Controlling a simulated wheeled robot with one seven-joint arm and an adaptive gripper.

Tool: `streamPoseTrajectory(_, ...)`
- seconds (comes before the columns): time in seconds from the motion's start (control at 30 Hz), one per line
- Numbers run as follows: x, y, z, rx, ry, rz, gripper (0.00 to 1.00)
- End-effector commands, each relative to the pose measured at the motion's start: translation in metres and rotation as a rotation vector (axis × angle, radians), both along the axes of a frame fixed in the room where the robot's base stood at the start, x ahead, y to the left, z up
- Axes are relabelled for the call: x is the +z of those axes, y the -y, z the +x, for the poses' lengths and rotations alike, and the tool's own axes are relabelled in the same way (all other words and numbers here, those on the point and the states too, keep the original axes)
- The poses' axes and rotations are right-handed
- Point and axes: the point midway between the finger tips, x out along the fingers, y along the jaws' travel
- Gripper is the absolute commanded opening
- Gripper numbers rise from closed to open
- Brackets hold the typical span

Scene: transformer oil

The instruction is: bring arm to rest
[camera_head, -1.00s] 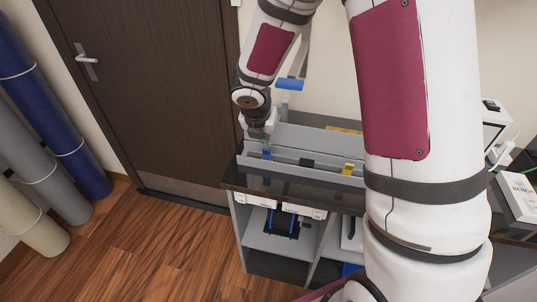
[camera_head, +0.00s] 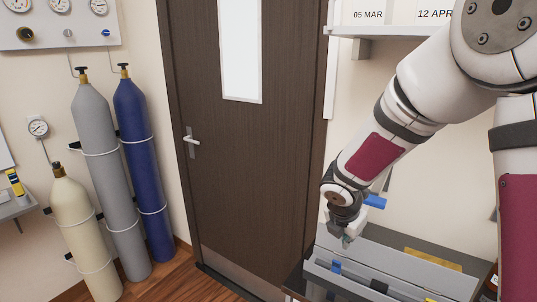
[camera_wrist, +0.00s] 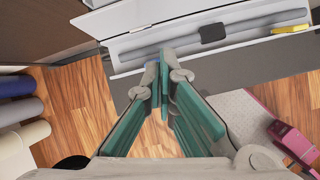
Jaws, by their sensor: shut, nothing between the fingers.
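My arm reaches in from the right in the head view, and my gripper (camera_head: 347,241) points down at the left end of a long grey tray (camera_head: 455,285). In the wrist view my gripper (camera_wrist: 165,76) has its green-padded fingers together with nothing between them. The fingertips show in front of the near edge of the tray (camera_wrist: 125,58). I cannot tell how high above the tray they are.
The tray holds a blue piece (camera_head: 336,267), a black piece (camera_head: 379,286) and a yellow piece (camera_wrist: 292,29). It lies on a dark counter beside a brown door (camera_head: 240,170). Tall gas cylinders (camera_head: 105,160) stand at the left wall. A shelf (camera_head: 385,31) hangs above.

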Motion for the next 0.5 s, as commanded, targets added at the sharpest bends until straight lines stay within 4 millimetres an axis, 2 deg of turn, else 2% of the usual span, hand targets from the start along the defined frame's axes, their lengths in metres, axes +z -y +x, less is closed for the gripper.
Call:
streamPoseTrajectory(0.03, 0.023, 0.004, -0.009, -0.101, 0.047, 0.024, 0.00)
streamPoseTrajectory(0.2, 0.082, 0.015, -0.049, -0.487, 0.188, 0.151, 0.00)
streamPoseTrajectory(0.4, 0.134, 0.017, -0.106, -0.926, 0.335, 0.353, 0.00)
streamPoseTrajectory(0.5, 0.152, 0.014, -0.136, -1.137, 0.392, 0.471, 0.00)
